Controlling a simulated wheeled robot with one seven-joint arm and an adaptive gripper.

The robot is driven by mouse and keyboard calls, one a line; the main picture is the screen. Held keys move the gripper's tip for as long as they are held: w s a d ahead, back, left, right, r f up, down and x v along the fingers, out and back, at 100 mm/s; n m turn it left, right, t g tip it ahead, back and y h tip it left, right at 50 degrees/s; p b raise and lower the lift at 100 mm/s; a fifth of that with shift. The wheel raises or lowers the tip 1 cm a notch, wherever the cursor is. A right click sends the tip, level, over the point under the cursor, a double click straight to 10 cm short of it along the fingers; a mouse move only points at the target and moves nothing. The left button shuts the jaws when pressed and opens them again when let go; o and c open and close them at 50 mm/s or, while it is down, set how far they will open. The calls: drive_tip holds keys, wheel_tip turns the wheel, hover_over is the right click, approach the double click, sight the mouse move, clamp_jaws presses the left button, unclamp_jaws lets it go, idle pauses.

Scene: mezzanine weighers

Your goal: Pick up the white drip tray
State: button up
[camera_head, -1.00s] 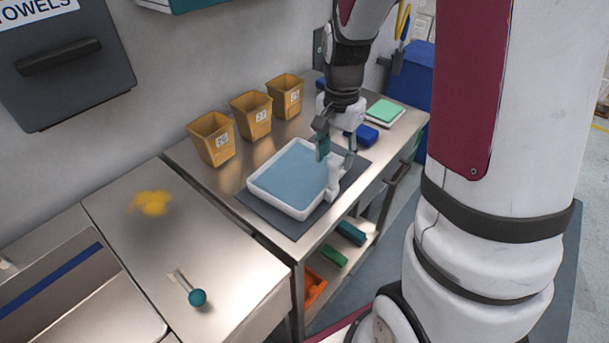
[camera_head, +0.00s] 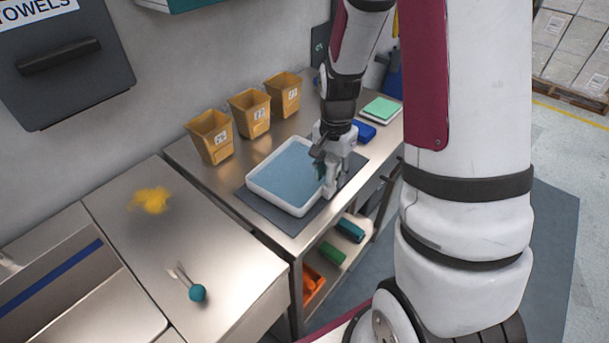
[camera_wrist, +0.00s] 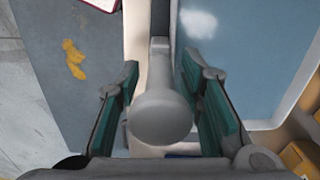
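The white drip tray (camera_head: 262,191) is a shallow rectangular pan with a flat blue inside, lying on a dark mat on the steel bench. In the wrist view its blue inside (camera_wrist: 245,60) fills the right and its pale rim (camera_wrist: 135,45) runs upward near the middle. My gripper (camera_head: 328,186) is low at the tray's right edge. In the wrist view its teal-padded fingers (camera_wrist: 162,95) stand apart, either side of a pale grey rounded grip (camera_wrist: 160,118) at the rim. I cannot tell whether the pads touch it.
Several orange bins (camera_head: 250,113) stand along the wall behind the tray. A blue item (camera_head: 363,131) and a green-topped pad (camera_head: 382,108) lie beyond my gripper. A lower shelf holds green (camera_head: 333,254) and orange things. A teal-knobbed tool (camera_head: 197,293) lies on the left counter.

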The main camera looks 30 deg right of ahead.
clamp_jaws()
drive_tip(key=shift+r, duration=0.15)
